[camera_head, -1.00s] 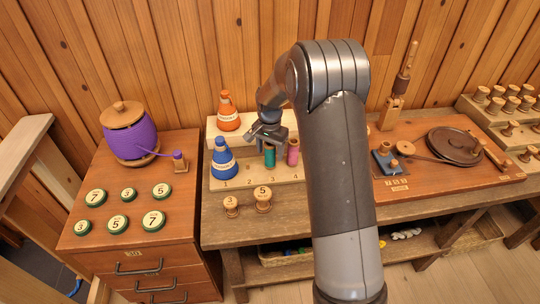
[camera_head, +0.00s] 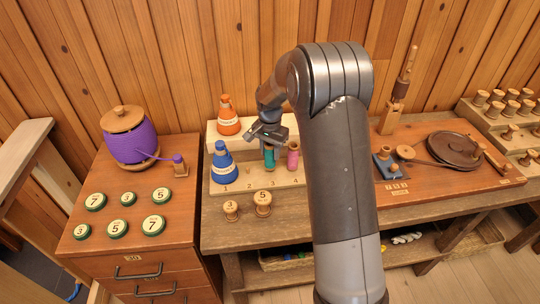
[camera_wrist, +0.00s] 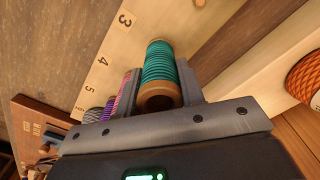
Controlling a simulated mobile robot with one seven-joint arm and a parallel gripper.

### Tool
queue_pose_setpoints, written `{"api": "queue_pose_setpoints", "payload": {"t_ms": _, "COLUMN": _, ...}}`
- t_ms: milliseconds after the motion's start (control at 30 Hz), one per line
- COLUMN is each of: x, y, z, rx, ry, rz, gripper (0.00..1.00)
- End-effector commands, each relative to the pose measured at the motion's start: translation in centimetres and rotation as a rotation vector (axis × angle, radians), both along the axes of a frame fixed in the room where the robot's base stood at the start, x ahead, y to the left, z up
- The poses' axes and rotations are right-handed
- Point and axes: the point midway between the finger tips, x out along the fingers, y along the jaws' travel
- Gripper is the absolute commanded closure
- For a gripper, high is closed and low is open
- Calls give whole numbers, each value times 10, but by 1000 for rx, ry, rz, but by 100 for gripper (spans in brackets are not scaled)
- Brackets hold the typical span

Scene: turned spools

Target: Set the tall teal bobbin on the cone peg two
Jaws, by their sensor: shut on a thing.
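The tall teal bobbin (camera_head: 269,158), wound with teal thread on a wooden core, is upright at the stepped wooden stand (camera_head: 282,181). My gripper (camera_head: 268,149) is above it, shut on its upper part. In the wrist view the teal bobbin (camera_wrist: 159,66) sits between both fingers, its wooden end towards me, close to the printed 3. Whether its base touches the stand is not clear. The place marked 2 (camera_head: 249,188) lies between a blue cone (camera_head: 222,165) and the teal bobbin; no bobbin shows there.
A pink bobbin (camera_head: 293,156) stands close on the right of the teal one. An orange cone (camera_head: 228,120) stands on the rear step. Two wooden spools (camera_head: 263,203) are in front of the stand. A purple pot (camera_head: 131,141) is at left, a turntable board (camera_head: 440,181) at right.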

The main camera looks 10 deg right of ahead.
Motion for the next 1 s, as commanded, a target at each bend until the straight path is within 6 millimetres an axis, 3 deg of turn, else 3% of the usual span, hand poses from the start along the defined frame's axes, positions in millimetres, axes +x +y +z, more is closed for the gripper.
{"api": "queue_pose_setpoints", "payload": {"t_ms": 200, "x": 1, "y": 0, "z": 47, "rx": 1, "ry": -4, "rz": 1, "gripper": 88}}
{"api": "queue_pose_setpoints", "payload": {"t_ms": 400, "x": 1, "y": 7, "z": 74, "rx": 0, "ry": -2, "rz": 3, "gripper": 88}}
{"api": "queue_pose_setpoints", "payload": {"t_ms": 700, "x": 0, "y": 71, "z": 70, "rx": 0, "ry": -1, "rz": 4, "gripper": 88}}
{"api": "queue_pose_setpoints", "payload": {"t_ms": 1000, "x": 0, "y": 80, "z": 50, "rx": 0, "ry": 0, "rz": 1, "gripper": 88}}
